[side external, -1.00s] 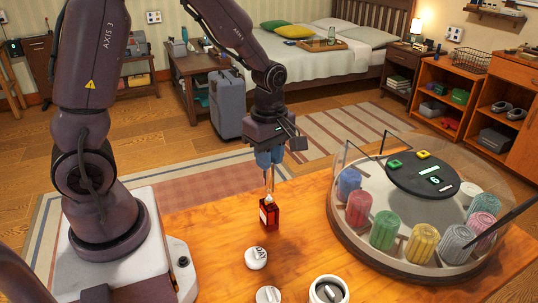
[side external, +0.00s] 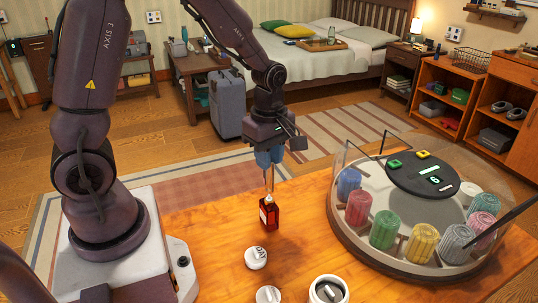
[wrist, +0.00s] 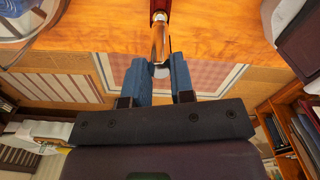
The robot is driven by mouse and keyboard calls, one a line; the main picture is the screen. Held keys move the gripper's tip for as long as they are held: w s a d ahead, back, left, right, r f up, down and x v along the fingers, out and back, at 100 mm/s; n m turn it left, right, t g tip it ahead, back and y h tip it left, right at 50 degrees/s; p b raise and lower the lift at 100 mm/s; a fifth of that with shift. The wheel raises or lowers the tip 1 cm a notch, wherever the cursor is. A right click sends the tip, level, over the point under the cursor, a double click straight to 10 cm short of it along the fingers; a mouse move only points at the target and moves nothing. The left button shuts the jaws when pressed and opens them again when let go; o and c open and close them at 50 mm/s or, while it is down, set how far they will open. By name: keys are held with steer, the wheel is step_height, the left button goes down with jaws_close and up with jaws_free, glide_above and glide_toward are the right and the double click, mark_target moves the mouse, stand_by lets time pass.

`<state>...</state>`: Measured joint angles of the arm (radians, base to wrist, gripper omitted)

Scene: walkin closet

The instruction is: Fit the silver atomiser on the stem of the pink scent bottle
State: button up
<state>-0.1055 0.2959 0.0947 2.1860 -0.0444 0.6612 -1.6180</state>
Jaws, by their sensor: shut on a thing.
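The scent bottle (side external: 269,215) looks deep red rather than pink, with a pale label, and stands upright on the wooden table. My gripper (side external: 269,160) points down directly above it, its blue fingers shut on the slim silver atomiser (wrist: 159,44). In the side view, the thin silver part reaches down close to the pale top of the bottle. In the wrist view, the atomiser's far end lines up with the red bottle (wrist: 159,7) and overlaps it. I cannot tell whether it touches or surrounds the stem, which is not clearly visible.
White round lids (side external: 256,258) and a white pot (side external: 328,291) sit at the table's front.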

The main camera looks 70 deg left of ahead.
steer(key=shift+f, duration=1.1)
stand_by(1.3)
